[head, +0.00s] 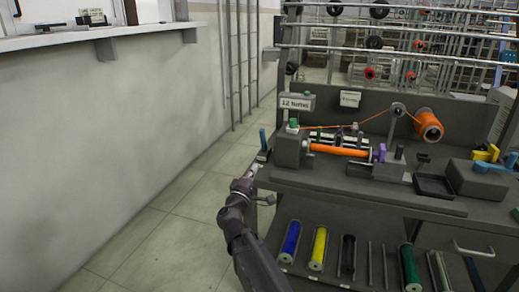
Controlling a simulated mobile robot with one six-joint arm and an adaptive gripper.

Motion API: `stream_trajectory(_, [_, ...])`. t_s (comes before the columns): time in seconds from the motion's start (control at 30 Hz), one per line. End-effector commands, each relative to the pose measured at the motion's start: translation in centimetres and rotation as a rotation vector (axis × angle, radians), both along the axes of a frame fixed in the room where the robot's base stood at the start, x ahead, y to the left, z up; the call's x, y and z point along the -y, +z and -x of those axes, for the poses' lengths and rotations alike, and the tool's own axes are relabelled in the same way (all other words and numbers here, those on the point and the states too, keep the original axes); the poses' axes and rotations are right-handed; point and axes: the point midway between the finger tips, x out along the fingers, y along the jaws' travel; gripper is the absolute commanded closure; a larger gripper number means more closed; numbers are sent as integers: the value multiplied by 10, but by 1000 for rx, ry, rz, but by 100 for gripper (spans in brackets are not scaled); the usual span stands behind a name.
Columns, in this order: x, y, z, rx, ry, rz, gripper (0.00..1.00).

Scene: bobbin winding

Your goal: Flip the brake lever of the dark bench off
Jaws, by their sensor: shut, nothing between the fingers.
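The dark bench (330,182) stands at the right of the head view with a winding machine on top. A blue lever (263,139) stands roughly upright at the bench's left end, beside the winder's grey housing; I take it to be the brake lever. My arm reaches up from the bottom, and my gripper (257,170) is at the bench's left edge, just below the lever's base. The gripper is small here; it is shut and empty. I cannot tell whether it touches the lever or the bench.
An orange bobbin (340,150) sits in the winder, with thread running to an orange spool (428,125). A black tray (434,186) lies to the right. Several coloured rolls fill the lower shelf. Open floor (150,215) lies left, up to the wall.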

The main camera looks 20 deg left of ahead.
Motion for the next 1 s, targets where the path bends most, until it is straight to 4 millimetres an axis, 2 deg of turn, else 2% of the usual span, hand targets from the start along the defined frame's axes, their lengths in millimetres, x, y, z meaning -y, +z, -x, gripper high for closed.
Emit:
stream_trajectory(0.03, [-9, -5, 3, 10, 15, 12, 100])
stream_trajectory(0.2, [-22, -4, 8, 33, 40, 37, 100])
stream_trajectory(0.63, [-24, -3, 8, 35, 43, 39, 100])
stream_trajectory(0.87, [-24, 1, -2, 34, 42, 39, 100])
stream_trajectory(1.0, [-25, 7, -16, 34, 41, 39, 100])
